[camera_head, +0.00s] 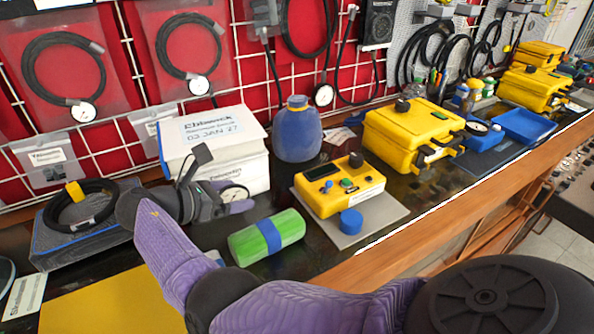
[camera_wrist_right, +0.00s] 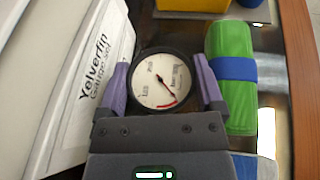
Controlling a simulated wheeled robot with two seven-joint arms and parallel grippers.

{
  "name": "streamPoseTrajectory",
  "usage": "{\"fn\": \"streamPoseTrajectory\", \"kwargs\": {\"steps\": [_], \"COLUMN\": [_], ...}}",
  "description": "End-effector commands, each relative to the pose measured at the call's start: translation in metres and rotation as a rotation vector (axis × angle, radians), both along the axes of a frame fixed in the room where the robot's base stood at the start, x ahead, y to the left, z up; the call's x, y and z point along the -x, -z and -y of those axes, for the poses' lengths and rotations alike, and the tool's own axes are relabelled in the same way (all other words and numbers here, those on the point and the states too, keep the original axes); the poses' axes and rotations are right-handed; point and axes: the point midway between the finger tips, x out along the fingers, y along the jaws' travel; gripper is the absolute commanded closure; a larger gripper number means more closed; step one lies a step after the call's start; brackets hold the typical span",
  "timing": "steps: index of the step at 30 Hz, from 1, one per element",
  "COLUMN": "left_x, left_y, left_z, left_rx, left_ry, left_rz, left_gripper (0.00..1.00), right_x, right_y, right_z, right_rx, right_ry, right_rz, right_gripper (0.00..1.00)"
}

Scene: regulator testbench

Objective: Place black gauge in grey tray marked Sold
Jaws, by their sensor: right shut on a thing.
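The black gauge (camera_head: 234,193), with a black rim and white dial, is between the fingers of my right gripper (camera_head: 230,198), beside the white box. In the right wrist view, the gauge (camera_wrist_right: 161,80) faces the camera, and the purple fingers of the right gripper (camera_wrist_right: 163,88) are shut on its sides. A blue-grey tray (camera_head: 95,242) at the left holds a coiled black hose with a yellow tag. I cannot read any Sold marking on it. My left gripper is not in view.
A white box (camera_head: 215,142) stands behind the gripper. A green cylinder with a blue band (camera_head: 267,237) lies just right of it. A yellow device (camera_head: 340,188) sits on a grey plate. A yellow mat (camera_head: 115,303) lies front left. Yellow cases (camera_head: 412,128) stand further right.

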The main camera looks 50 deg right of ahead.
Motion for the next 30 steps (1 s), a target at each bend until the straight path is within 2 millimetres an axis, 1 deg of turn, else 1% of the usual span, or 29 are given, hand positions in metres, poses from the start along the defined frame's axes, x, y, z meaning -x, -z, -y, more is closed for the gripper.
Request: {"fn": "streamPoseTrajectory", "kwargs": {"steps": [1,3,6,8,12,13,15,22,26,27,28,29,30], "left_x": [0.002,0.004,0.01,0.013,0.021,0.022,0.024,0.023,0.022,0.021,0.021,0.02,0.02], "left_y": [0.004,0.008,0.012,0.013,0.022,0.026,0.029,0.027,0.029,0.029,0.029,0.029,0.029], "left_z": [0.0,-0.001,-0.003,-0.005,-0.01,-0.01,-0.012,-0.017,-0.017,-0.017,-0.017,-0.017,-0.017], "left_rx": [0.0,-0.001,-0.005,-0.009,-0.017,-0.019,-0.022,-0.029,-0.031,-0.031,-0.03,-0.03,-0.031], "left_ry": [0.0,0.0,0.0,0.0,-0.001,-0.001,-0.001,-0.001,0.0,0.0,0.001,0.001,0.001], "left_rz": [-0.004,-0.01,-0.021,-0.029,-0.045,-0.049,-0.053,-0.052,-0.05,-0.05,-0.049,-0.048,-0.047], "left_gripper": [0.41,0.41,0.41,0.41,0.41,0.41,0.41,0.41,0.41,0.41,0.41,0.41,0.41], "right_x": [0.003,0.004,0.006,0.007,0.01,0.01,0.011,0.011,0.011,0.011,0.011,0.011,0.011], "right_y": [0.01,0.02,0.03,0.033,0.049,0.055,0.061,0.059,0.062,0.062,0.062,0.062,0.062], "right_z": [0.016,0.034,0.052,0.059,0.087,0.091,0.097,0.098,0.098,0.098,0.098,0.098,0.098], "right_rx": [0.003,0.003,0.002,0.002,0.003,0.002,0.002,0.001,0.001,0.001,0.0,0.0,0.0], "right_ry": [0.005,0.003,0.001,0.001,0.001,0.001,-0.001,-0.002,-0.001,-0.001,-0.001,-0.001,-0.001], "right_rz": [-0.001,-0.001,-0.002,-0.002,-0.003,-0.004,-0.003,0.0,-0.001,-0.001,-0.001,-0.001,-0.001], "right_gripper": [0.78,0.78,0.78,0.78,0.78,0.78,0.78,0.78,0.78,0.1,0.03,0.0,0.0]}}
